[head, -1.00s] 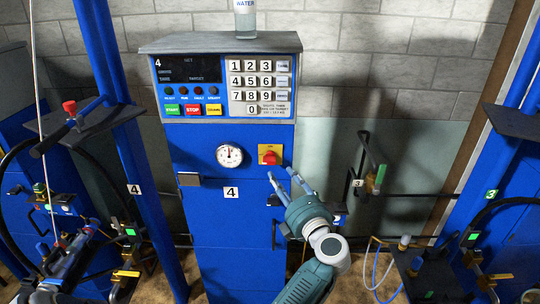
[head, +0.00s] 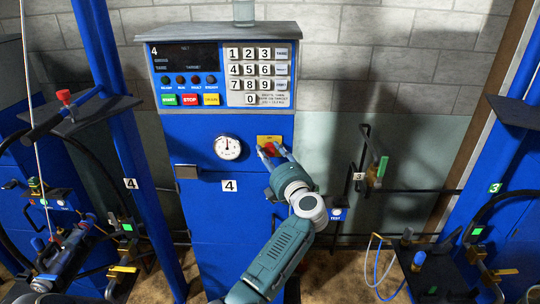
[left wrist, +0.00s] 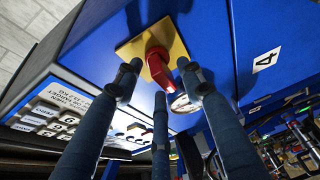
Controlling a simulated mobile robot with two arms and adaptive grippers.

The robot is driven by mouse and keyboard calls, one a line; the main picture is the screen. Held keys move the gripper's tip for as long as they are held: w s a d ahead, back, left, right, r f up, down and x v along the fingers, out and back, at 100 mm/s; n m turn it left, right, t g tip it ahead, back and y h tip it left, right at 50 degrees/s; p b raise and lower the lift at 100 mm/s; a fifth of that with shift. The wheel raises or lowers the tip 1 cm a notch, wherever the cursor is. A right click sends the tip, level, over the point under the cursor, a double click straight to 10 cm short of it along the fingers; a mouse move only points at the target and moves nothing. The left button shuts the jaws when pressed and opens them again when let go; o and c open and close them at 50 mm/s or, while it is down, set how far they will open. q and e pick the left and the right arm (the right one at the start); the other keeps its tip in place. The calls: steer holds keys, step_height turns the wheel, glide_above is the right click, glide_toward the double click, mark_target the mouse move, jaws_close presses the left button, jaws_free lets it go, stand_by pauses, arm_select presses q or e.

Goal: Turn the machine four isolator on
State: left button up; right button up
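The machine four isolator is a red rotary knob (left wrist: 158,67) on a yellow plate (head: 268,139). It sits on the blue front of the machine (head: 212,255) labelled 4, right of the round dial. My left gripper (head: 272,153) is at the isolator, and its fingers partly hide the knob in the head view. In the left wrist view its three blue fingers are spread around the knob, with gaps visible between knob and fingertips. The gripper is open. Whether any finger touches the knob, I cannot tell. My right gripper is not in view.
The dial (head: 228,147) and a keypad with coloured buttons (head: 190,99) are close by on the same machine. A dark bracket (head: 186,171) juts out at its left. A blue post (head: 122,140) stands left.

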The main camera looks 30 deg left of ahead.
arm_select(q)
steer(key=c, duration=0.8)
jaws_close()
steer(key=shift+m, duration=0.3)
steer(key=m, duration=0.2)
steer(key=m+t+y+p, duration=0.1)
steer(key=m, duration=0.1)
steer(key=shift+d+f+m+t+p, duration=0.1)
steer(key=shift+f+m+t+p, duration=0.05)
steer(key=shift+m+t+p, duration=0.15)
steer(key=m+t+p, duration=0.1)
steer(key=m+t, duration=0.1)
steer(key=m, duration=0.3)
steer(key=shift+f, duration=0.15)
steer(key=m+t, duration=0.1)
steer(key=m, duration=0.2)
steer(key=m+t+h+p, duration=0.1)
steer(key=m+t, duration=0.1)
steer(key=m, duration=0.1)
steer(key=shift+f+h, duration=0.1)
steer(key=shift+h, duration=0.2)
steer(key=shift+f+m+t+h+p, duration=0.1)
steer(key=shift+m+t+h+p, duration=0.4)
steer(key=shift+m, duration=1.05)
steer(key=shift+f+m+t+h+p, duration=0.1)
steer(key=shift+m+t+h+p, duration=0.3)
steer(key=shift+m, duration=1.15)
steer(key=shift+h, duration=0.3)
